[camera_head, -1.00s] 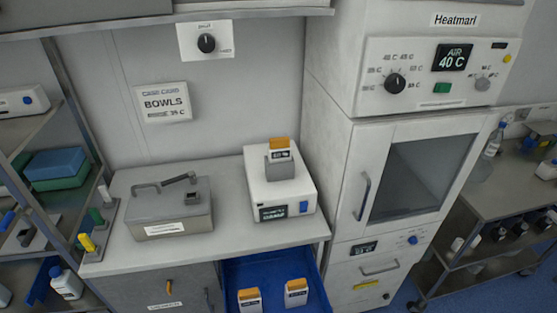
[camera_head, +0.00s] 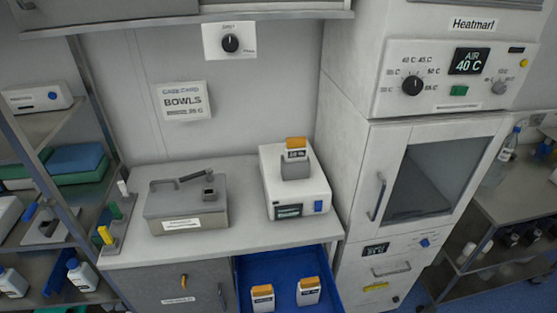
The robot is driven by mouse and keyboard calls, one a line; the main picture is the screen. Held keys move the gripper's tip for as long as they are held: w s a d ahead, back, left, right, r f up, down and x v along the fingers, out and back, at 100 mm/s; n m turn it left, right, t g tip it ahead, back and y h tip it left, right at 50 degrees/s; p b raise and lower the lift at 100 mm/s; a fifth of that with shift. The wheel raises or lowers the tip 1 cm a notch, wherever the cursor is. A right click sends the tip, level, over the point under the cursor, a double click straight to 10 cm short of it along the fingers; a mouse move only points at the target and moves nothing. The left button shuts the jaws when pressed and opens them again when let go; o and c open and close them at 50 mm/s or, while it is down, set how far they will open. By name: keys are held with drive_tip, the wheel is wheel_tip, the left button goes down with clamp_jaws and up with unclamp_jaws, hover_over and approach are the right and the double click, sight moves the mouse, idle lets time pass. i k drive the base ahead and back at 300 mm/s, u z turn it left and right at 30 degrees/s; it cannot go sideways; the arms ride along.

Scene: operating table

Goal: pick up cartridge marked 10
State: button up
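Three white cartridges with orange tops are in the head view. One cartridge (camera_head: 296,149) stands upright in the grey holder of a white device (camera_head: 293,190) on the counter. Two more stand in the open blue drawer below: a left cartridge (camera_head: 262,298) and a right cartridge (camera_head: 308,291). Their labels are too small to read, so I cannot tell which is marked 10. My gripper is not in view.
A grey lidded metal box (camera_head: 187,207) stands on the counter (camera_head: 240,236) left of the device. The open blue drawer (camera_head: 285,267) juts out below the counter. A tall warming cabinet (camera_head: 345,150) stands at right. Shelves (camera_head: 40,130) stand at left, a steel cart (camera_head: 500,210) at far right.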

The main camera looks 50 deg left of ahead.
sight(295, 150)
drive_tip(key=u, duration=1.1)
drive_tip(key=k, duration=0.6)
drive_tip(key=u, duration=0.05)
drive_tip(key=i, duration=0.6)
drive_tip(key=u, duration=0.05)
